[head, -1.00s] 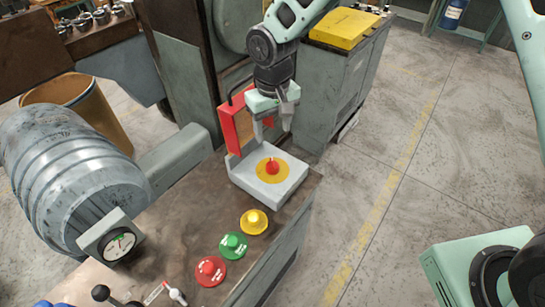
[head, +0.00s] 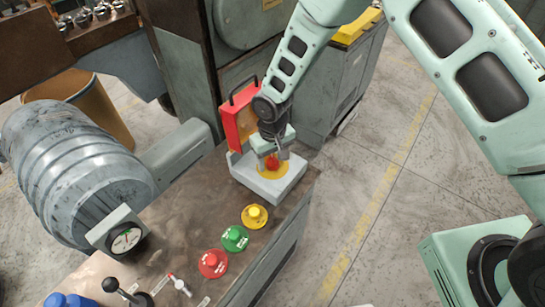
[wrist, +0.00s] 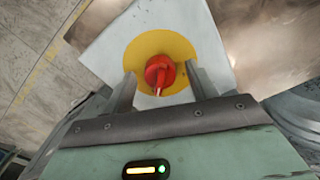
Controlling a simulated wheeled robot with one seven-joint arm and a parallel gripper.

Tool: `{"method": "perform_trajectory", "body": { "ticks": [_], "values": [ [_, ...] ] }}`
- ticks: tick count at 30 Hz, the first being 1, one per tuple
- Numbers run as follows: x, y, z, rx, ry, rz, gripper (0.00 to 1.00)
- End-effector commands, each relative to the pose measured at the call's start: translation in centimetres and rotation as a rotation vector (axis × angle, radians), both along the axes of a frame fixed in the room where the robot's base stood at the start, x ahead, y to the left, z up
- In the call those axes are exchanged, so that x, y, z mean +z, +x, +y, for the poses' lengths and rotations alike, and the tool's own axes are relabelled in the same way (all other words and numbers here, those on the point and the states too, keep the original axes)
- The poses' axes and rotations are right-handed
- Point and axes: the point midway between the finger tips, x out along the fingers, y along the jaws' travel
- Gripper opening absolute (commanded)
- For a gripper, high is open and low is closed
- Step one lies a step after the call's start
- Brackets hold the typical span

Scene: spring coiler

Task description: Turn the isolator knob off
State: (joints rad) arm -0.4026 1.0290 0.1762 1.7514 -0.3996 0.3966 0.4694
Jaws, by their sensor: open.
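The isolator knob (head: 272,162) is red and sits on a yellow disc (head: 263,172) on top of a pale grey box (head: 262,187). In the wrist view the red knob (wrist: 160,72) shows on the yellow disc (wrist: 184,45), with a pale pointer end toward me. My gripper (head: 272,158) is directly above the box. In the wrist view my gripper (wrist: 158,88) has its fingers apart, one on each side of the knob, with gaps visible. I cannot tell whether either finger touches it.
A red case with a black handle (head: 239,115) stands open behind the box. Yellow (head: 254,212), green (head: 235,235) and red (head: 213,261) buttons line the console's right edge. A gauge (head: 124,238) and levers (head: 124,292) are at the left. Open floor lies to the right.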

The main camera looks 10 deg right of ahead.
Motion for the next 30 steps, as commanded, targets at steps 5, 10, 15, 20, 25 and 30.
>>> {"method": "perform_trajectory", "body": {
  "ticks": [5, 10, 15, 20, 25, 30],
  "values": [
    [0.03, 0.01, 0.01, 0.000, 0.000, 0.000, 0.35],
    [0.05, 0.01, 0.01, 0.000, 0.000, 0.000, 0.13],
    [0.03, 0.01, 0.02, 0.012, 0.000, 0.000, 0.13],
    [-0.01, 0.04, 0.04, 0.059, 0.000, -0.001, 0.13],
    [-0.07, 0.06, 0.04, 0.161, 0.000, -0.001, 0.13],
    [-0.09, 0.07, 0.02, 0.308, 0.000, -0.001, 0.13]
  ]
}}
